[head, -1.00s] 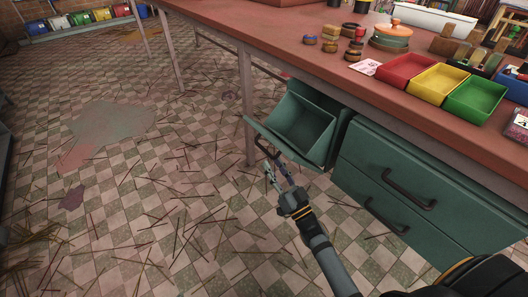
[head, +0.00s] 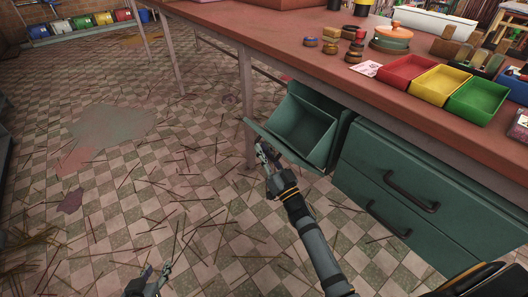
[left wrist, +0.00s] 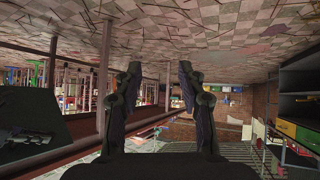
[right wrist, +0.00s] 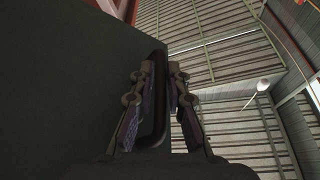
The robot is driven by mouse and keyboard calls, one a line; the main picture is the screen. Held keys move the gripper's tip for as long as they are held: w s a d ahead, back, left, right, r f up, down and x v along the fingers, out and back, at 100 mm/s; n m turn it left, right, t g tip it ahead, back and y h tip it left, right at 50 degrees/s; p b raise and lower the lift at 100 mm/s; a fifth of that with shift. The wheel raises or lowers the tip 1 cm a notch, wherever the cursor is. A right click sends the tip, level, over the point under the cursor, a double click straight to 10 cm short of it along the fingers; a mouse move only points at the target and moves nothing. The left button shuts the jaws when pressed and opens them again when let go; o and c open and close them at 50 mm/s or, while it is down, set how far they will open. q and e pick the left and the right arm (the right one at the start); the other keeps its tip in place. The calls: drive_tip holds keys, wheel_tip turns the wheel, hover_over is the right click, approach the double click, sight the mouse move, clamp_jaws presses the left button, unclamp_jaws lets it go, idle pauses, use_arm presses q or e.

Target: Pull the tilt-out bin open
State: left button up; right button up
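The green tilt-out bin (head: 303,124) hangs under the left part of the workbench in the head view. It is tilted outward, and its empty-looking inside shows from above. My right gripper (head: 262,150) is at the bin's front. In the right wrist view, the dark bar handle (right wrist: 159,85) runs between the fingers of my right gripper (right wrist: 160,70), which are closed in on it. The green bin front (right wrist: 65,90) fills the left of that view. My left gripper (head: 157,273) is low at the bottom left, away from the bin; its fingers (left wrist: 159,70) are apart and empty.
The red-topped bench (head: 270,50) carries red, yellow and green trays. Green drawers (head: 415,185) with dark handles sit right of the bin. A bench leg (head: 247,95) stands close left of it. The tiled floor in front is open, strewn with thin sticks.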

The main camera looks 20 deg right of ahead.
clamp_jaws()
drive_tip(key=r+p, duration=0.1)
drive_tip(key=d+m+p, duration=0.1)
drive_tip(key=p, duration=0.1)
drive_tip(key=r+p, duration=0.1)
drive_tip(key=p, duration=0.1)
drive_tip(key=shift+w+d+r+m+h, duration=0.3)
drive_tip(key=shift+r+m+h, duration=0.05)
drive_tip(key=shift+m+h, duration=0.05)
drive_tip(key=shift+d, duration=0.15)
use_arm(q)
drive_tip(key=s+f+g, duration=0.2)
drive_tip(key=s+g, duration=0.5)
drive_tip(key=s, duration=0.2)
drive_tip(key=shift+s+a+f, duration=0.2)
drive_tip(key=shift+s+a, duration=0.1)
drive_tip(key=shift+s, duration=0.1)
use_arm(e)
drive_tip(key=shift+f+m, duration=0.15)
drive_tip(key=shift+m, duration=0.15)
drive_tip(key=o, duration=0.6)
unclamp_jaws()
drive_tip(key=shift+c, duration=0.2)
